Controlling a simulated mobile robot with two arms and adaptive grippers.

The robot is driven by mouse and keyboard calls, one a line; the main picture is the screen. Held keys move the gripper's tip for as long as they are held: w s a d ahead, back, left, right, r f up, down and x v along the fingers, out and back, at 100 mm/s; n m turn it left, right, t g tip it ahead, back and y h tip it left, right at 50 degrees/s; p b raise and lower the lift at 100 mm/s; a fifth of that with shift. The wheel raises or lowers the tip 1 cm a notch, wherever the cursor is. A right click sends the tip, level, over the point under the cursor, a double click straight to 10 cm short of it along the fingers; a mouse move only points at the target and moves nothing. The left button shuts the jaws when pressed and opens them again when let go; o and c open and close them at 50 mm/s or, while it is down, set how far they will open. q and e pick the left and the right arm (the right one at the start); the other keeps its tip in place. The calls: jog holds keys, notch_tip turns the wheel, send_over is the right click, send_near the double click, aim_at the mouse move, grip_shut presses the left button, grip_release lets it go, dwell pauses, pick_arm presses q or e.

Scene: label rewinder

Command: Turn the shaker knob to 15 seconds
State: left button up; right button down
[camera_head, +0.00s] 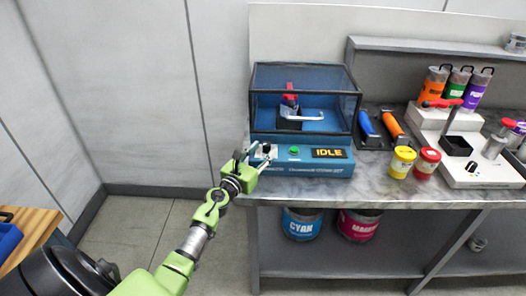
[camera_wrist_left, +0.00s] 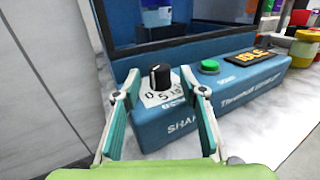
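The shaker (camera_head: 322,162) is a blue machine with a clear dark-framed cover on the counter. Its black knob (camera_wrist_left: 160,77) has a white pointer line and sits on a white dial plate with numbers, of which 0 and 5 are readable. The pointer looks roughly upward in the left wrist view; the exact setting is unclear. A green button (camera_wrist_left: 209,67) and a display reading IDLE (camera_head: 329,153) are to its right. My left gripper (camera_wrist_left: 160,98) is open, its fingers on either side of the knob and apart from it. My right gripper is not in view.
Blue and orange hand tools (camera_head: 393,124) lie right of the shaker. Yellow (camera_head: 402,162) and red (camera_head: 427,163) jars stand near the counter's front. White devices (camera_head: 462,150) are further right. Cyan and magenta buckets (camera_head: 303,223) sit below the counter (camera_head: 370,192).

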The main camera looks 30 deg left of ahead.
pick_arm(q)
jog(key=shift+w, duration=0.35)
grip_shut()
jog(key=shift+r, duration=0.1)
